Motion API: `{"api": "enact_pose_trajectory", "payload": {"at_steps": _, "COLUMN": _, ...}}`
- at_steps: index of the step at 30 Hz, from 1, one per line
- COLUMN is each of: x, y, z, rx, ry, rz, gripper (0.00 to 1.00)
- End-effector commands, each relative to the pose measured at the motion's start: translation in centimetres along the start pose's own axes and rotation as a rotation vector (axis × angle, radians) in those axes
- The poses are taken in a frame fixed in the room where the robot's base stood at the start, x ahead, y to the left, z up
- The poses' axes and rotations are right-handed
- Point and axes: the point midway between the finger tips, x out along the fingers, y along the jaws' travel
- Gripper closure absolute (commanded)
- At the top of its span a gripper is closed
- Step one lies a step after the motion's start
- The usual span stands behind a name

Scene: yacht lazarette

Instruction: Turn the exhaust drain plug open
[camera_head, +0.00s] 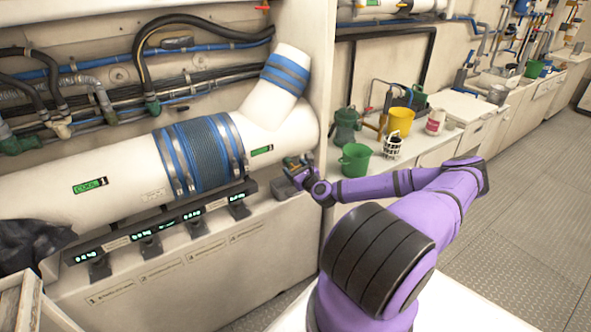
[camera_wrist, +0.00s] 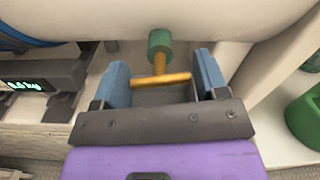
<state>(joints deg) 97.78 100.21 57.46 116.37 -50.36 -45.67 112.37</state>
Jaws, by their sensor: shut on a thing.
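The exhaust drain plug has a green body (camera_wrist: 160,41) under the white pipe (camera_wrist: 240,14) and a brass-coloured T-handle (camera_wrist: 160,82). In the wrist view the handle's crossbar lies across the gap between the fingers, slightly tilted, right end higher. My gripper (camera_wrist: 160,68) has blue finger pads, one at each end of the crossbar, and is shut on the handle. In the head view my gripper (camera_head: 297,168) is at the underside of the pipe's right end, where the plug is mostly hidden.
The large white pipe (camera_head: 110,190) with a blue ribbed sleeve (camera_head: 200,152) runs along the left. Scales with green displays (camera_head: 143,235) stand below it. A green bucket (camera_head: 355,160) and a white basket (camera_head: 392,145) stand on the counter to the right of my gripper.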

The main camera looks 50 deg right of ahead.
Motion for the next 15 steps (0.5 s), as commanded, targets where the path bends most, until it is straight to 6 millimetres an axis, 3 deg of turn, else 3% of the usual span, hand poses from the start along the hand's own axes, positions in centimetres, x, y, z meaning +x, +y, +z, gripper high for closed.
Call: {"api": "enact_pose_trajectory", "payload": {"at_steps": 15, "x": 0.00, "y": 0.05, "z": -0.01, "rx": -0.485, "ry": 0.001, "rz": 0.003, "gripper": 0.57}}
